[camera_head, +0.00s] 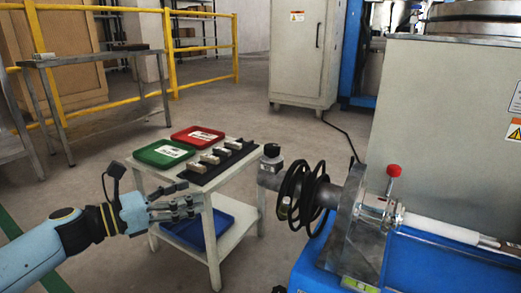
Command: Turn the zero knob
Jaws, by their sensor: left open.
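A small black knob (272,150) sits on top of a metal fitting (269,172) at the end of the machine, left of a black coil (303,185). No label on the knob can be read, so I cannot tell if it is the zero knob. A red ball-topped lever (394,171) stands further right on the machine. My left gripper (196,204) reaches in from the left with open fingers, in front of the white table. It is empty and apart from the knob, to its left and lower in the picture. My right gripper is not in view.
The small white table (235,184) holds a green tray (164,154), a red tray (197,136) and a dark rack (217,162) with several blocks. A blue tray (213,225) is on its lower shelf. The blue machine base (420,265) fills the lower right.

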